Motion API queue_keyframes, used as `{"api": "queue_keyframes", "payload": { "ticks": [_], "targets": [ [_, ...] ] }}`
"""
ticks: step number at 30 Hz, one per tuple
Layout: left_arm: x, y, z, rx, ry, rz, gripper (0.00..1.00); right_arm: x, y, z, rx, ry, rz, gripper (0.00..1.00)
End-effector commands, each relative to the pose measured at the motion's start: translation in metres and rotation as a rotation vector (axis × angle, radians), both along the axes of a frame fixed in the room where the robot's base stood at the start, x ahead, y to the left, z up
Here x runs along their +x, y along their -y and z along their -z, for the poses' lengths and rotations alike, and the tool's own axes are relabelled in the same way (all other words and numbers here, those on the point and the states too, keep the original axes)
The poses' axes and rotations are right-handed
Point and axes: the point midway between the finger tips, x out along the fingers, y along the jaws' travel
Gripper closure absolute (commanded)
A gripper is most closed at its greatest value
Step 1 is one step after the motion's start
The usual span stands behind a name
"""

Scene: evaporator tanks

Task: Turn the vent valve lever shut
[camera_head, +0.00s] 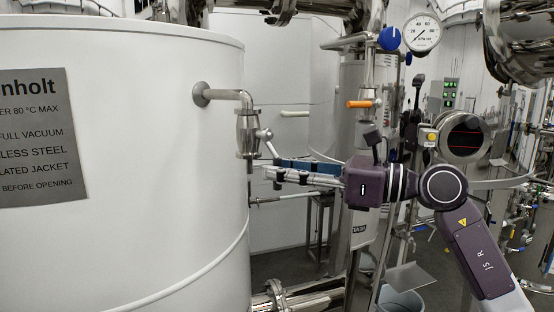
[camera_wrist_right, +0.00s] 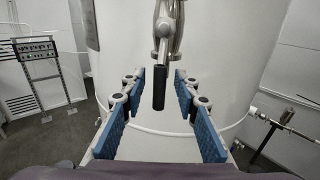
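The vent valve (camera_head: 247,135) is a metal body on a short elbow pipe from the white tank wall, and it also shows at the top of the right wrist view (camera_wrist_right: 168,28). Its lever (camera_head: 264,134) has a black grip (camera_wrist_right: 159,89) that hangs towards my gripper in the wrist view. My right gripper (camera_head: 273,169) reaches in from the right in the head view, just below and right of the valve. Its blue-padded fingers (camera_wrist_right: 159,82) are open, one on each side of the black grip, with a visible gap on both sides. My left gripper is not in view.
The white tank (camera_head: 130,180) fills the left side. A thin metal rod (camera_head: 290,198) runs below my gripper. An orange-handled valve (camera_head: 360,104), a blue knob (camera_head: 390,39) and a gauge (camera_head: 422,33) stand right of the valve. A white handle (camera_head: 294,114) is behind.

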Motion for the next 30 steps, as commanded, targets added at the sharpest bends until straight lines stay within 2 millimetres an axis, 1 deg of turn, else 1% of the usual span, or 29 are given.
{"api": "queue_keyframes", "payload": {
  "ticks": [1, 4, 12, 14, 20, 30],
  "targets": [
    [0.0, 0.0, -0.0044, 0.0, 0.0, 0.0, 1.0, 0.0016, -0.0052, -0.0021, 0.001, -0.001, -0.002, 0.72],
    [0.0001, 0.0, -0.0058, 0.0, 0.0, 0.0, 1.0, 0.0042, -0.0101, -0.0011, 0.001, -0.001, 0.001, 0.72],
    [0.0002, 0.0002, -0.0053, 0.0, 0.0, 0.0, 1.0, 0.0049, -0.0118, 0.0002, 0.001, -0.001, 0.001, 0.72],
    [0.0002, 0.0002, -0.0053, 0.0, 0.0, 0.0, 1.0, 0.0048, -0.0119, 0.0002, 0.001, -0.001, 0.001, 0.77],
    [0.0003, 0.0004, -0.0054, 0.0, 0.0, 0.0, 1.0, 0.0048, -0.0117, 0.0002, 0.001, -0.001, 0.001, 0.99],
    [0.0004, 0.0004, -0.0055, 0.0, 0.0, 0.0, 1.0, 0.0048, -0.0113, 0.0, 0.002, 0.0, 0.001, 1.0]
  ]
}}
